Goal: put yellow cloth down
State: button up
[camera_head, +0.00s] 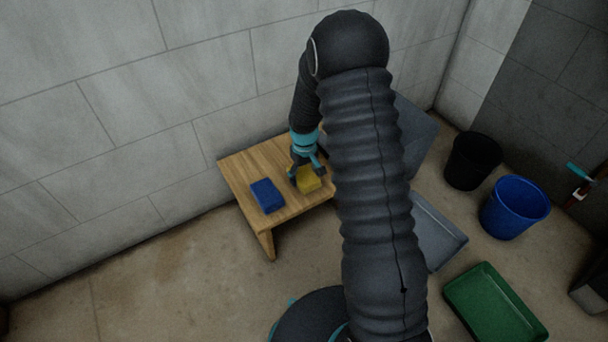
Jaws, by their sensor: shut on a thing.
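The yellow cloth (309,181) is a small folded block at the wooden table's (246,164) right part. My gripper (308,172) is over it, fingers pointing down, shut on the yellow cloth. I cannot tell whether the cloth touches the table top or is held just above it. A blue cloth (267,196) lies on the table to the left of the yellow one, apart from it. My arm hides the right end of the table.
A black bucket (472,161) and a blue bucket (514,207) stand on the floor at right. A green tray (493,306) and a grey tray (438,232) lie nearer. A wall runs behind the table. The floor at left is clear.

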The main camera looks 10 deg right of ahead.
jog(key=shift+f, duration=0.1)
jog(key=o, duration=1)
notch_tip(320, 180, up, 12)
jog(key=r+p, duration=0.1)
notch_tip(320, 180, up, 9)
jog(key=t, duration=0.1)
send_over(304, 175)
jog(key=s, duration=0.5)
jog(key=s+r+m+t, duration=0.1)
jog(key=s+r, duration=0.3)
jog(key=s, duration=0.4)
jog(key=s+r+m+t, duration=0.1)
jog(key=s+r, duration=0.3)
jog(key=s, duration=0.4)
jog(key=s+r+m+t, duration=0.1)
jog(key=s+r, duration=0.3)
jog(key=s, duration=0.5)
jog(key=shift+r+m+t, duration=0.3)
jog(key=shift+r+t, duration=0.1)
jog(key=shift+t, duration=0.4)
